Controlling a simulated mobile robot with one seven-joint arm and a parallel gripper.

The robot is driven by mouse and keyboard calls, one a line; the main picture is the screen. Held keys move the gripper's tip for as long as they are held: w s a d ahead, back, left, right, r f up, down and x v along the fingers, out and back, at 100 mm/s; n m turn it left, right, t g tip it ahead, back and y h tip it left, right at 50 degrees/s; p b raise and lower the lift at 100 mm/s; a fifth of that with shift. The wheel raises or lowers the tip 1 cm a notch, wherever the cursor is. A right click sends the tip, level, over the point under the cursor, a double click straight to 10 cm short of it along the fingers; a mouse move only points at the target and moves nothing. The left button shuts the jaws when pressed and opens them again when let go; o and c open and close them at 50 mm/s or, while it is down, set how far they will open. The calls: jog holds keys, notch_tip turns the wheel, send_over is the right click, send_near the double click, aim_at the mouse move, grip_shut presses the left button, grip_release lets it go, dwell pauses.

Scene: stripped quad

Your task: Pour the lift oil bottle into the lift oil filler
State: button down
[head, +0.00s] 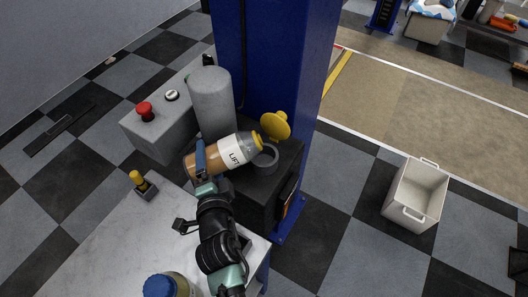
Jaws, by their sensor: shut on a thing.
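The lift oil bottle (233,153) is amber with a white label reading "LIFT" and a yellow neck. My gripper (201,165) is shut on its lower end at the left. The bottle is tilted onto its side, with its neck to the right and slightly raised in the picture. The neck end is close above the lift oil filler (266,162), a grey round collar on a dark box at the foot of the blue column. I cannot tell whether they touch or whether oil flows. The filler's yellow cap (276,126) stands open behind it.
A grey cylinder (211,101) and a control box (150,138) with a red button stand behind the bottle. A blue-capped container (172,286) and a small yellow-topped item (140,183) are on the grey table (105,250). A white bin (417,190) stands on the floor at right.

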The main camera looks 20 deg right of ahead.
jog(key=shift+r+m+p, duration=0.7)
jog(key=shift+r+p, duration=0.15)
jog(key=shift+r, duration=0.25)
dwell(2.9)
jog(key=shift+r+m+y+p, duration=0.1)
jog(key=shift+m+y+p, duration=0.2)
jog(key=shift+m+y, duration=0.1)
dwell(3.5)
